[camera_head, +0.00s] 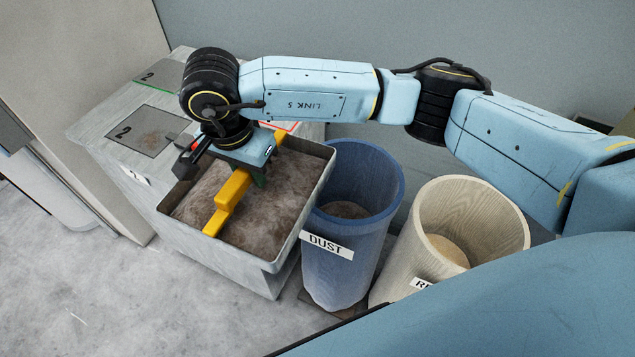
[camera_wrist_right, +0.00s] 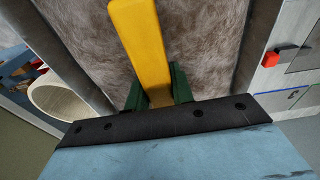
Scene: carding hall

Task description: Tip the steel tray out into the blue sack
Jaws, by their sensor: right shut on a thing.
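The steel tray (camera_head: 278,264) is full of grey-brown fluff and sits at the edge of the grey cabinet, left of the blue sack. A yellow bar handle (camera_head: 222,212) runs across the tray. My right gripper (camera_head: 258,178) is above the tray and shut on the yellow handle; the right wrist view shows the green fingers on either side of the handle (camera_wrist_right: 140,45). The blue sack (camera_head: 345,265), labelled DUST, stands upright and open close to the tray's right side, with some brownish matter low inside. My left gripper is not in view.
A cream bin (camera_head: 420,262) with a partly hidden label stands right of the blue sack, with pale matter inside. The grey cabinet top (camera_head: 98,125) carries dark panels marked 2. A wall is close behind. Pale floor is clear at front left.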

